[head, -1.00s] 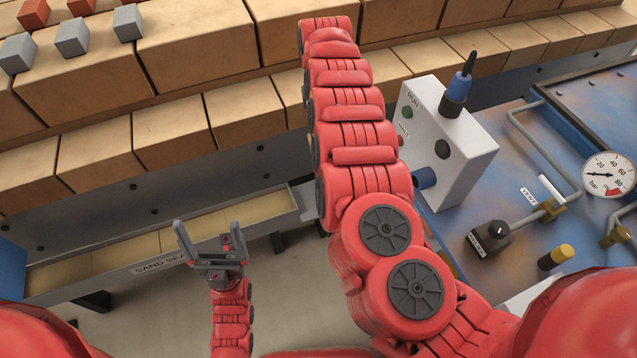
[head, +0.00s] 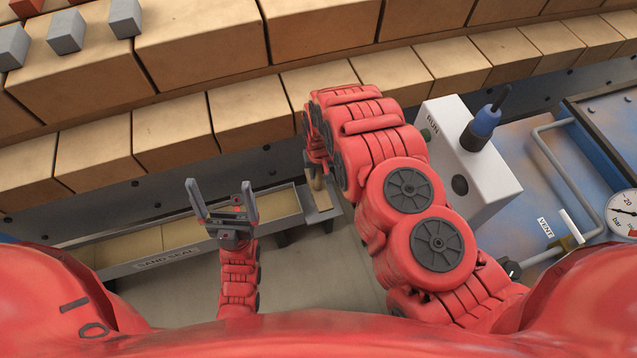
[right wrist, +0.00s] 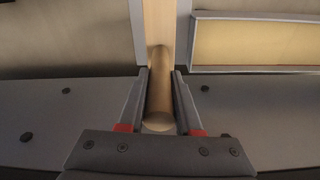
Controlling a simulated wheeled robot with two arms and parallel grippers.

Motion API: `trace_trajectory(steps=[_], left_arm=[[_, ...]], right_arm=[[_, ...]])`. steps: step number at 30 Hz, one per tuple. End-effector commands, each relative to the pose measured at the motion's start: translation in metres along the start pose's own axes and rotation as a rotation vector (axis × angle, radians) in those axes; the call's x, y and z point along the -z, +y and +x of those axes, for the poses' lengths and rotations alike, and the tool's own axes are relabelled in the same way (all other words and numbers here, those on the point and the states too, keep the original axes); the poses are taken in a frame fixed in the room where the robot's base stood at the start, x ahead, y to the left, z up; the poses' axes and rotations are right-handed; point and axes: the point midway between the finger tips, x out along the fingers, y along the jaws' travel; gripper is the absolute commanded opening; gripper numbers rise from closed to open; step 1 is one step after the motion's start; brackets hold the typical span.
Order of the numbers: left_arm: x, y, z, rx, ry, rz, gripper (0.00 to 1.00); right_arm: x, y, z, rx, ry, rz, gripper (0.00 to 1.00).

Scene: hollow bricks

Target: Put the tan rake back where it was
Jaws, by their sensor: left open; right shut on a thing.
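The tan rake shows in the right wrist view as a round tan handle (right wrist: 160,95) lying between the fingers of my right gripper (right wrist: 160,73). The gripper is shut on it, with the rounded handle end facing the camera. A flat tan strip runs on beyond the handle to the top edge; I cannot tell whether it is part of the rake. The rake's head is not seen. In the head view my right arm hides most of this gripper. My left gripper (head: 220,187) is open and empty, in front of the trough labelled SAND SEAL (head: 170,257).
Tan bricks (head: 175,130) stand in rows on the stepped kiln, with small grey blocks (head: 66,32) on top at left. A white control box (head: 468,165) and a blue panel (head: 535,160) with pipe and gauge are right of my right arm. Bare floor shows below the trough.

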Motion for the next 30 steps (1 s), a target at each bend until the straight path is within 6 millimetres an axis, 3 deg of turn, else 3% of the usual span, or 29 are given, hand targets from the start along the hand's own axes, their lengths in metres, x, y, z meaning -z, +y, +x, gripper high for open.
trace_trajectory(steps=[12, 23, 24, 28, 30], left_arm=[[-0.001, 0.0, -0.005, 0.0, 0.0, 0.0, 0.95], [-0.001, 0.0, -0.006, 0.0, 0.0, 0.0, 0.95], [-0.001, 0.0, -0.006, 0.0, 0.0, 0.0, 0.95], [-0.001, 0.0, -0.006, 0.0, 0.0, 0.0, 0.95], [-0.001, 0.0, -0.006, 0.0, 0.0, 0.0, 0.95]], right_arm=[[-0.005, 0.0, 0.045, -0.001, -0.002, -0.001, 0.0], [-0.005, 0.0, 0.049, 0.0, -0.002, -0.001, 0.0], [-0.005, 0.0, 0.048, 0.0, -0.002, 0.0, 0.39], [-0.005, 0.0, 0.048, 0.0, -0.002, -0.001, 0.62], [-0.005, 0.0, 0.048, 0.0, -0.002, -0.001, 0.63]])
